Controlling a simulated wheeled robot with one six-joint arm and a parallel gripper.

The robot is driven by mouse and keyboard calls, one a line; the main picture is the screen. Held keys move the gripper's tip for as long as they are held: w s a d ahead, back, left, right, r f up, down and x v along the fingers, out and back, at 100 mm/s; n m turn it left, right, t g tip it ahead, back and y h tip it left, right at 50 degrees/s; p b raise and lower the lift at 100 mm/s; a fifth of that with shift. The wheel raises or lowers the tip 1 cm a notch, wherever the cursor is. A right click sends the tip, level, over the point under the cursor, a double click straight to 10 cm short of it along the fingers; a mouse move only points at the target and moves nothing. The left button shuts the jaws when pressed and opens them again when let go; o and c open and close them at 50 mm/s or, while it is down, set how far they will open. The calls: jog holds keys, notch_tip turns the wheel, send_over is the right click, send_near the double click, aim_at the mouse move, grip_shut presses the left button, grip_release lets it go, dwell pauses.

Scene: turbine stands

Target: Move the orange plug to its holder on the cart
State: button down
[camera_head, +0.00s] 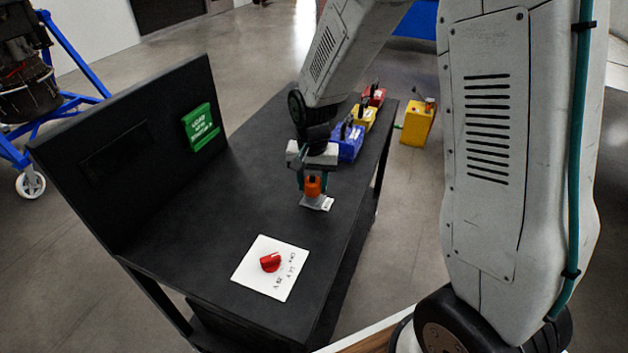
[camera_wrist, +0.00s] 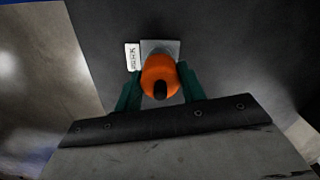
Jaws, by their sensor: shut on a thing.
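The orange plug (camera_head: 313,187) is at my gripper (camera_head: 312,181) over the dark cart top (camera_head: 215,215). In the wrist view the plug (camera_wrist: 161,77) shows as an orange round body with a black tip, between the two green fingers of my gripper (camera_wrist: 160,85). The fingers are shut on it. A small grey plate, the holder (camera_head: 317,203), lies on the cart directly under or behind the plug; it also shows in the wrist view (camera_wrist: 168,46). A white label is beside it. Whether the plug is seated in the holder or just above it, I cannot tell.
A white card with a red knob (camera_head: 270,262) lies nearer on the cart. Blue (camera_head: 347,142), yellow (camera_head: 363,117) and red (camera_head: 374,96) boxes stand behind my gripper. A green sign (camera_head: 201,127) is on the back panel. A yellow box (camera_head: 417,123) stands beyond the cart's right edge.

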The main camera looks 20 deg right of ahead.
aim_at(313, 181)
jog(key=shift+s+f, duration=0.3)
jog(key=shift+f, duration=0.1)
jog(key=c, duration=0.9)
grip_release()
jog(key=shift+w+f, duration=0.15)
jog(key=shift+o, duration=1.3)
jog(key=shift+w+r, duration=0.1)
jog(key=shift+r, duration=0.1)
jog(key=shift+r, duration=3.6)
